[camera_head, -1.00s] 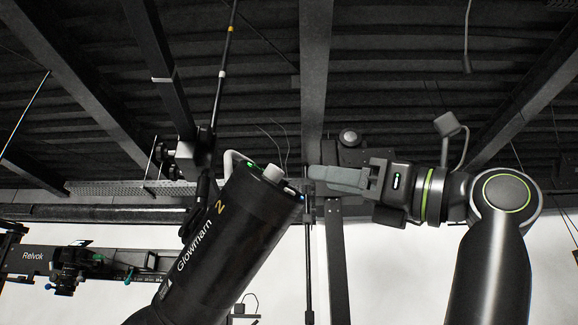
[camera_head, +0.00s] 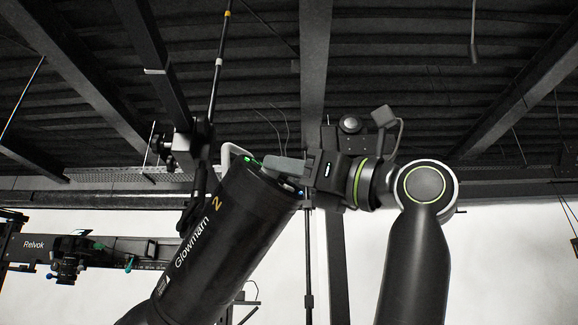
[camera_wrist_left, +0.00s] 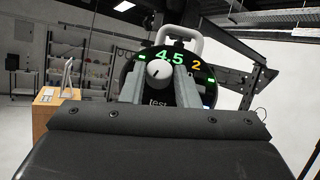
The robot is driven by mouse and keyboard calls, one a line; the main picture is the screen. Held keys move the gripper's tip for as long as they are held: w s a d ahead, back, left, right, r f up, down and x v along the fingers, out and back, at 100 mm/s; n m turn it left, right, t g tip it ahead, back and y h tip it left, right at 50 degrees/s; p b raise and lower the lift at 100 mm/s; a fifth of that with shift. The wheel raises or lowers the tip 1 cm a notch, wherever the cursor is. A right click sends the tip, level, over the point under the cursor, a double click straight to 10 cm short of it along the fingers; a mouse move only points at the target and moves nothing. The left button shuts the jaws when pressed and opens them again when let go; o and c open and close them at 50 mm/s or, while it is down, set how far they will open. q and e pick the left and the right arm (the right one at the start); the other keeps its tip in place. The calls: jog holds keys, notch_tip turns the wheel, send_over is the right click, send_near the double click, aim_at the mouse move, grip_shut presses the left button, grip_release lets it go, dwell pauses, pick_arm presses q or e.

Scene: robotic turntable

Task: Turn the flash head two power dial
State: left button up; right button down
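The flash head (camera_head: 215,250) is a black cylinder marked "Glowmarn 2", tilted with its control end up. In the left wrist view its control panel (camera_wrist_left: 197,72) shows a green 4.5 and a yellow 2. The white power dial (camera_wrist_left: 158,73) is on that panel, with a dark pointer mark. My left gripper (camera_head: 272,163) is at the panel, its grey fingers hiding the dial in the head view. In the left wrist view the left gripper (camera_wrist_left: 160,77) is open with one finger on each side of the dial. I cannot tell whether they touch it. My right gripper is out of view.
A pale handle (camera_wrist_left: 183,30) arches over the panel, close beyond the dial. A stand clamp (camera_head: 188,148) and pole are behind the flash head. A black rail marked "Relvok" (camera_head: 35,247) is at the lower left. A wooden cabinet (camera_wrist_left: 62,103) stands farther off.

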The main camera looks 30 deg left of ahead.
pick_arm(q)
jog(key=c, duration=0.5)
jog(key=shift+s, duration=0.1)
jog(key=shift+s+f+m+t+b, duration=0.15)
jog(key=shift+m+t+b, duration=0.4)
jog(key=shift+m+t, duration=0.6)
jog(key=shift+s+m+t+b, duration=0.1)
jog(key=shift+m+t+b, duration=0.4)
jog(key=shift+m+t, duration=0.65)
jog(key=shift+s+a+r+m+t+h+b, duration=0.1)
jog(key=shift+m+t+h+b, duration=0.15)
jog(key=shift+m+t, duration=0.8)
jog(key=shift+s+d+r+m+t+h+b, duration=0.15)
jog(key=shift+m+t+h+b, duration=0.15)
jog(key=shift+m+t, duration=0.7)
jog(key=shift+s+a+f+m+t+h+b, duration=0.2)
jog(key=shift+m+t, duration=0.55)
jog(key=shift+t, duration=0.5)
jog(key=shift+w+r, duration=0.1)
jog(key=shift+r, duration=0.05)
jog(key=o, duration=1)
